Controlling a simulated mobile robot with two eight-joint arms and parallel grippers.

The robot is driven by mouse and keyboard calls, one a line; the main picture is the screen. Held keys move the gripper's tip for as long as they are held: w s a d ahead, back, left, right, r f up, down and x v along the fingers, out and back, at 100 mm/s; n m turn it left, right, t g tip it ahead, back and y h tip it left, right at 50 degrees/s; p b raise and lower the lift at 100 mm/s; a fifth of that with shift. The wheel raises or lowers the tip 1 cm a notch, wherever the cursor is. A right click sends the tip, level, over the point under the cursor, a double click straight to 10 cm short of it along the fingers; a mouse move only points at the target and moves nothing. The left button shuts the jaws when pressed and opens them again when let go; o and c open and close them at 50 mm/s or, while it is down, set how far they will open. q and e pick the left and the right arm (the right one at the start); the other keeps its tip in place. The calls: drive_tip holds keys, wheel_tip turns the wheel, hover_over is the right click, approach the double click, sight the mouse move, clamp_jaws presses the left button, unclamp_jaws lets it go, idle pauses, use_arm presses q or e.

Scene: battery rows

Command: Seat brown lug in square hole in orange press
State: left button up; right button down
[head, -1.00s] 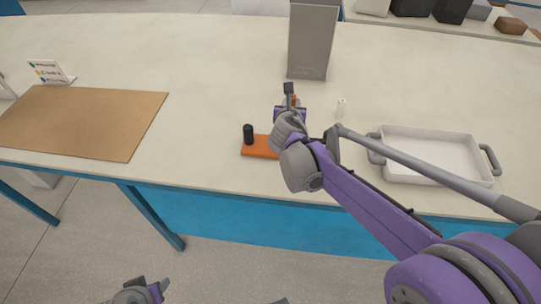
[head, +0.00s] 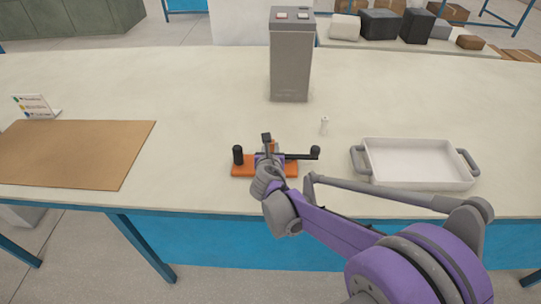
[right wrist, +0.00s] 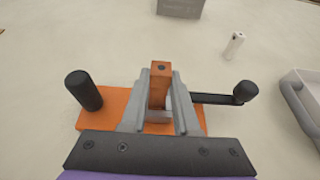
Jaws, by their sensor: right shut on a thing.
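The orange press (head: 243,170) lies on the table, with a black post (head: 238,155) at its left and a black crank arm with a knob (head: 315,153) at its right. It also shows in the right wrist view (right wrist: 115,103). My right gripper (head: 269,146) is over the middle of the press, shut on the brown lug (right wrist: 161,84), an orange-brown block with a small dark hole on top. The lug stands up between the fingers. The square hole is hidden, and I cannot tell whether the lug touches the press. My left gripper is out of view.
A white tray with grey handles (head: 420,182) stands right of the press. A small white cylinder (head: 324,126) and a tall grey box (head: 290,60) stand behind. A brown mat (head: 75,155) and a small sign (head: 38,107) are at the left. Table between mat and press is clear.

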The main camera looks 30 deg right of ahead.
drive_tip(key=shift+f, duration=1.4)
drive_tip(key=shift+f+b, duration=0.2)
drive_tip(key=shift+b, duration=0.15)
drive_tip(key=c, duration=0.7)
unclamp_jaws()
drive_tip(key=shift+o, duration=0.2)
drive_tip(key=shift+r, duration=0.15)
